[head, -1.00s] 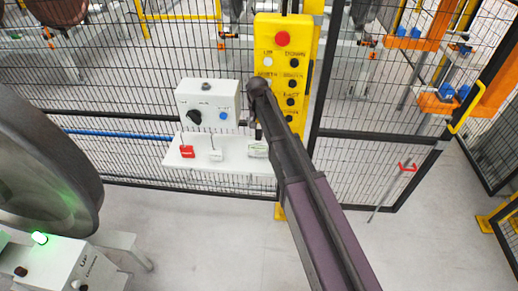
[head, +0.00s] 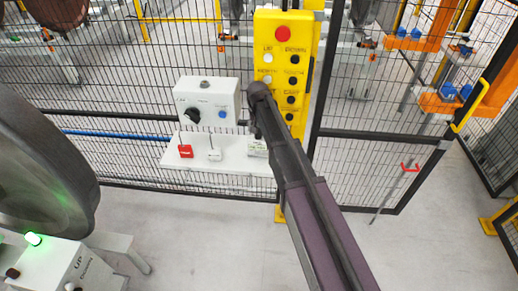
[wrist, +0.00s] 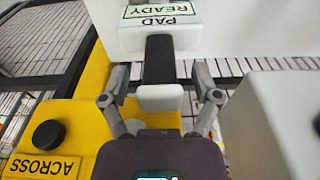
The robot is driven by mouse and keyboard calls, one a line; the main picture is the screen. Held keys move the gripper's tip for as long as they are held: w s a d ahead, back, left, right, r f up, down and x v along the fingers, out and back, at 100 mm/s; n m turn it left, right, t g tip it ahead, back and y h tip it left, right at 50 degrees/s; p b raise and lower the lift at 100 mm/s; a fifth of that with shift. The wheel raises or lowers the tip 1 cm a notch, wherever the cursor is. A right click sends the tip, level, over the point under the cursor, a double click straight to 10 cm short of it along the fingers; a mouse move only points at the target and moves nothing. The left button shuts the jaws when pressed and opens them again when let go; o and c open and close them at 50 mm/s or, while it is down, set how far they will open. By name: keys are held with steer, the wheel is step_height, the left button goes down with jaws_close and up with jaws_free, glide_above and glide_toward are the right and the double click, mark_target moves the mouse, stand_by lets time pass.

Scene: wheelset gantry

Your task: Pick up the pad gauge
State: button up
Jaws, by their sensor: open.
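A dark upright bar with a pale end block, which looks like the pad gauge (wrist: 160,72), stands in front of the white block labelled PAD READY (wrist: 160,30). My gripper (wrist: 161,92) is open, with one finger on each side of the bar. I cannot tell whether either finger touches it. In the head view my gripper (head: 252,126) is above the right end of the white shelf (head: 225,175), beside the yellow button panel. The labelled block also shows there (head: 257,148), while the bar is hidden by my gripper and arm.
The yellow button panel (head: 283,70) is close to the gripper on one side, and the white control box (head: 208,98) on the other. A red tag-like item (head: 186,151) and a white one (head: 214,155) are on the shelf. Black mesh fencing (head: 130,85) stands behind.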

steer(key=shift+w+f+b, duration=0.15)
steer(key=shift+f+b, duration=0.65)
steer(key=shift+f, duration=0.3)
jaws_close()
